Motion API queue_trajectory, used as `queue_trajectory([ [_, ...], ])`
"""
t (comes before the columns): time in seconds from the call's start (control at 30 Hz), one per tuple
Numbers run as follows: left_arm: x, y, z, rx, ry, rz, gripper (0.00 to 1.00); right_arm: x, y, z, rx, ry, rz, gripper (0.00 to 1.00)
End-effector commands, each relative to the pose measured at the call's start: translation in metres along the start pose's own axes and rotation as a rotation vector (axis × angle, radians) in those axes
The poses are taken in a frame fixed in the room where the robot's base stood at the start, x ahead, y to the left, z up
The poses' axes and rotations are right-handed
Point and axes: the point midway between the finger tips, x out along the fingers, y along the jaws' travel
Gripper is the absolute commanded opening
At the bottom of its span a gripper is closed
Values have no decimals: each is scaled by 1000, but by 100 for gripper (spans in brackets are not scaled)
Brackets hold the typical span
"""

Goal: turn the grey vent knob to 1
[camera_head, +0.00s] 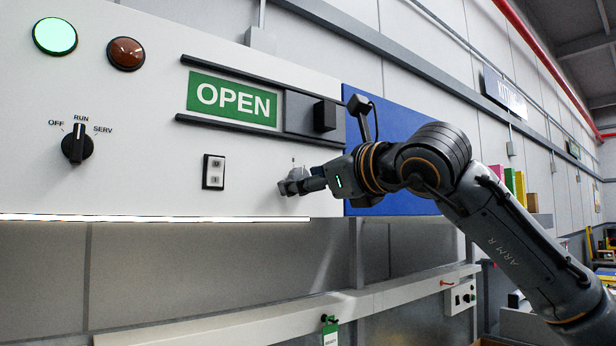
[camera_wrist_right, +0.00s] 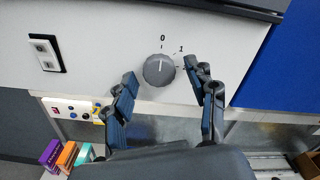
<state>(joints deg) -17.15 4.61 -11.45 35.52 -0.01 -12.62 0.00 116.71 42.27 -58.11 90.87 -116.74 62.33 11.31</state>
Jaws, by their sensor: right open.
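The grey vent knob (camera_wrist_right: 158,70) is on the white panel in the right wrist view, with the labels 0 and 1 above it. Its light pointer line points up towards 0. My right gripper (camera_wrist_right: 158,92) is open, with one finger on the left of the knob and one on the right. Gaps show between the fingers and the knob, so it is not gripped. In the head view my right gripper (camera_head: 292,183) is at the panel's lower right and largely hides the knob. My left gripper is not in view.
A black OFF/RUN/SERV selector (camera_head: 77,145) points to RUN. A ledge (camera_head: 300,312) runs below.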

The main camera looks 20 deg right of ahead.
Motion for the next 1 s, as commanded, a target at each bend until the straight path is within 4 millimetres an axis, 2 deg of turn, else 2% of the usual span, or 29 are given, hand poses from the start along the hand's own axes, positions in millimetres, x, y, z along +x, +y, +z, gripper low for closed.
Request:
queue_trajectory([
  [0.03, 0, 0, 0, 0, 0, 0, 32, 0, 0, 0, 0, 0, 0, 57],
  [0.3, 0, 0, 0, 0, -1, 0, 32, 0, 0, 0, 0, 0, 0, 3],
  [0.63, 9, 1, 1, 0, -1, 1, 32, 0, 1, -2, 43, 0, 1, 3],
  [1.0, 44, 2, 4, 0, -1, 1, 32, 0, 4, -3, 294, -2, 1, 3],
])
